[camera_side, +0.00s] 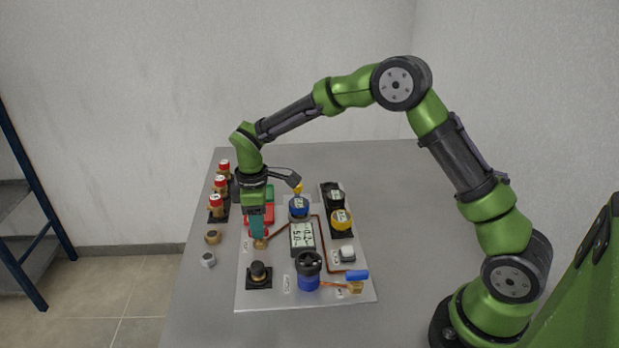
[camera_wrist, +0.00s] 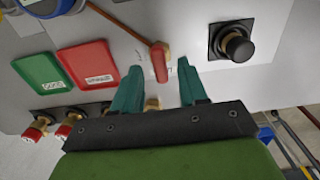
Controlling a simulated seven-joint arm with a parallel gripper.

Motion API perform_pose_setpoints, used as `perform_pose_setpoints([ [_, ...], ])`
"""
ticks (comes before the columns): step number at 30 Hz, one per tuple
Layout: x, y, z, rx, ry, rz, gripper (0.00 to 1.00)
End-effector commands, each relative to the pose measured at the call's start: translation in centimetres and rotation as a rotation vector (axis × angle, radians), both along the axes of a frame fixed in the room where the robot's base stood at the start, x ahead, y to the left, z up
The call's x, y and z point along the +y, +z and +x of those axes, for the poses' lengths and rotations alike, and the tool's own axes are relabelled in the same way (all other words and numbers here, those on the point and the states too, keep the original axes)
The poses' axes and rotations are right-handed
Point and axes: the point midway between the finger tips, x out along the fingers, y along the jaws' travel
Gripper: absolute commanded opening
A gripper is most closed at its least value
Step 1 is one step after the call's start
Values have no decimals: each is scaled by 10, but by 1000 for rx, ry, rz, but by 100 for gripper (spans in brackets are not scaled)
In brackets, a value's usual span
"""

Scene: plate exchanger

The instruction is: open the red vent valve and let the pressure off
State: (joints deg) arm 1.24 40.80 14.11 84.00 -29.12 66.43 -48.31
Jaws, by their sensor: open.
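The red vent valve handle (camera_wrist: 160,62) shows in the wrist view, at the end of a copper pipe (camera_wrist: 122,25). My gripper (camera_wrist: 160,66) is open, with one teal finger to each side of the handle in the picture and a gap on both sides. Whether the fingertips reach down to the handle's depth, I cannot tell. In the side view my gripper (camera_side: 258,238) points down at the left part of the panel (camera_side: 325,295), over a brass fitting (camera_side: 261,244). The red handle is mostly hidden there by the fingers.
Red (camera_wrist: 87,63) and green (camera_wrist: 40,74) labelled plates lie beside the valve. A black knob (camera_wrist: 238,47) stands on the other side. Red-capped fittings (camera_side: 220,184) line the left.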

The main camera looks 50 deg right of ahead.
Motion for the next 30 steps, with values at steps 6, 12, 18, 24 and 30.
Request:
perform_pose_setpoints([
  [6,0,50,1,-9,0,1,43],
  [12,0,99,1,-8,1,1,43],
  [18,0,137,1,-6,2,0,43],
  [24,1,155,0,-3,2,0,43],
  [30,0,157,0,-2,2,-1,43],
])
